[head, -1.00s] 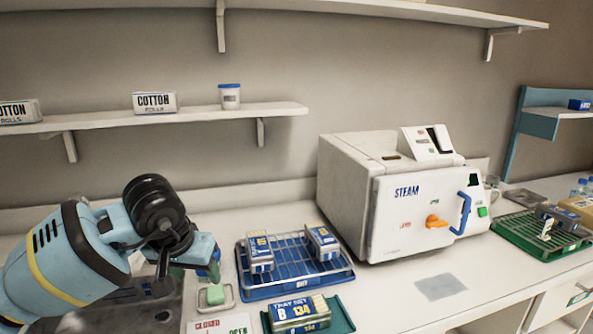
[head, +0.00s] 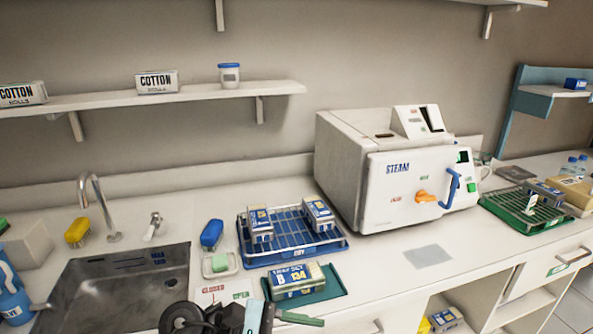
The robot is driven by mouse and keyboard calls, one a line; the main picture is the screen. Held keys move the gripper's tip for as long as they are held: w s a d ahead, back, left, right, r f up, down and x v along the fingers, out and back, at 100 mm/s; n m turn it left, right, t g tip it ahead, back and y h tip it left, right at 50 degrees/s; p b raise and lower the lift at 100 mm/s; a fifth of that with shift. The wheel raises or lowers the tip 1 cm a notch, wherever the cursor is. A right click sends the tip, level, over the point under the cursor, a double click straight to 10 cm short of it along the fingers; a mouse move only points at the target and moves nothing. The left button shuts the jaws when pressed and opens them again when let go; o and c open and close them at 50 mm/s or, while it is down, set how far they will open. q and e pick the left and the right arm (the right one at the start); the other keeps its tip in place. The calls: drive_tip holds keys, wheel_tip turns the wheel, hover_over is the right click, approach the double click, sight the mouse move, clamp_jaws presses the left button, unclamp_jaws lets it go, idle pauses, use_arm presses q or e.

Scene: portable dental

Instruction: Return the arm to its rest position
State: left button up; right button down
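My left arm shows only at the bottom edge, where its dark wrist and part of the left gripper (head: 258,318) are cut off by the frame. The gripper is low, in front of the counter's front edge, and its finger opening cannot be made out. No object is clearly seen in it. A blue brush-like item (head: 211,235) stands on the counter behind the soap dish (head: 220,265), apart from the gripper. My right gripper is not in view.
The sink (head: 120,285) is at left. A blue rack (head: 290,255) with two packs and a green tray (head: 328,285) with a tray-set box (head: 296,280) are central. The steam sterilizer (head: 375,180) stands behind. The counter right of the green tray is mostly clear.

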use_arm(q)
drive_tip(key=s+a+f+m+t+y+p, duration=0.1)
drive_tip(key=s+a+f+m+t+y, duration=0.2)
drive_tip(key=m+t, duration=0.5)
drive_tip(key=a+f+m+t+y+p, duration=0.1)
drive_tip(key=a+f+m+t+y, duration=0.25)
drive_tip(key=m, duration=0.85)
drive_tip(key=s+a+f+m+t+y+p, duration=0.15)
drive_tip(key=a+f+m+t, duration=0.35)
drive_tip(key=m, duration=0.5)
drive_tip(key=s+a+f+n+g+y, duration=0.3)
drive_tip(key=s+a+f+n, duration=0.2)
drive_tip(key=s, duration=0.5)
drive_tip(key=s+a+f+n+g+y, duration=0.3)
drive_tip(key=s+a+f+n+g, duration=0.1)
drive_tip(key=s+f+n, duration=0.5)
drive_tip(key=shift+s+a+f+n+p, duration=0.2)
drive_tip(key=shift+s+a+n+p, duration=0.25)
drive_tip(key=shift+s+n, duration=0.6)
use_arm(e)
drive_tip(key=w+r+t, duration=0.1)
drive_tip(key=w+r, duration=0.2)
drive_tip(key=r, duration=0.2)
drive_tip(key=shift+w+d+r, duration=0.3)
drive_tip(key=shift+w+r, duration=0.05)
use_arm(q)
drive_tip(key=shift+o, duration=0.4)
